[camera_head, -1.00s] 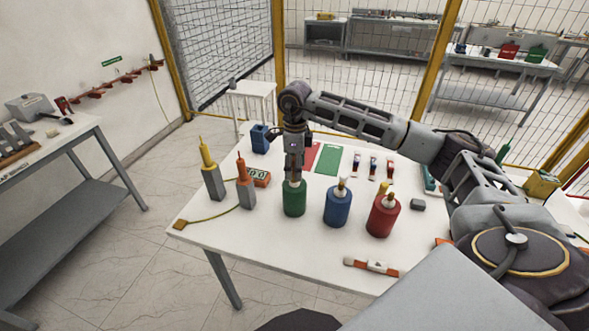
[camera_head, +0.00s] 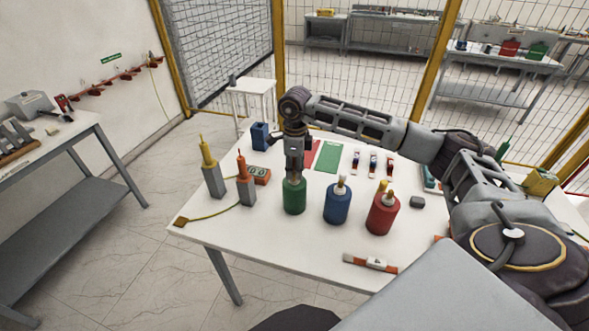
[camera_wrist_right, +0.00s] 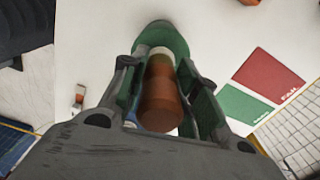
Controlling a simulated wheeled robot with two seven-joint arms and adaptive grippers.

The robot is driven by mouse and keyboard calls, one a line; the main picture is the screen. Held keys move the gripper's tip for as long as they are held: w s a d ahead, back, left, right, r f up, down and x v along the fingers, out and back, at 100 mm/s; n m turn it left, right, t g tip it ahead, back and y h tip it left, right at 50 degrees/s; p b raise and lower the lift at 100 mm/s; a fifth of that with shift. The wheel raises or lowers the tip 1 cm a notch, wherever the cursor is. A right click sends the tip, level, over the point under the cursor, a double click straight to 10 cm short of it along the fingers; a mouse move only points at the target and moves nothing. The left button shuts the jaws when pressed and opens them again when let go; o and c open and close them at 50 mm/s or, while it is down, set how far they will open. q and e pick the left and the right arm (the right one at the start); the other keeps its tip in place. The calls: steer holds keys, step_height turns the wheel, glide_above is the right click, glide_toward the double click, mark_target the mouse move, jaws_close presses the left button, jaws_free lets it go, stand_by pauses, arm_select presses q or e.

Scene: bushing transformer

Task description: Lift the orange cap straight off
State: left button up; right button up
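The orange cap (camera_wrist_right: 162,98) sits between the two fingers of my right gripper (camera_wrist_right: 161,68) in the right wrist view. The fingers are drawn in close on both its sides and look shut on it. Beyond the cap show a pale collar (camera_wrist_right: 160,51) and a green body (camera_wrist_right: 160,32), in line with it. In the head view my right gripper (camera_head: 294,165) points straight down over the green canister (camera_head: 294,198), which stands upright on the white table (camera_head: 250,232). The gripper mostly hides the cap there; whether it touches the collar is unclear. My left gripper is not in view.
A blue canister (camera_head: 337,207) and a red canister (camera_head: 382,214) stand to the right. Two grey blocks with yellow (camera_head: 208,152) and orange (camera_head: 241,167) tops stand to the left. A orange-ended tool (camera_head: 371,264) lies in front. Space above the canisters is free apart from my arm.

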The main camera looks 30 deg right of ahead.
steer(key=shift+c, duration=1.2)
steer(key=shift+r, duration=0.15)
step_height(320, 180, up, 10)
steer(key=shift+f+b, duration=0.15)
steer(key=shift+b, duration=0.95)
step_height(320, 180, up, 7)
steer(key=p, duration=0.4)
steer(key=shift+p, duration=0.4)
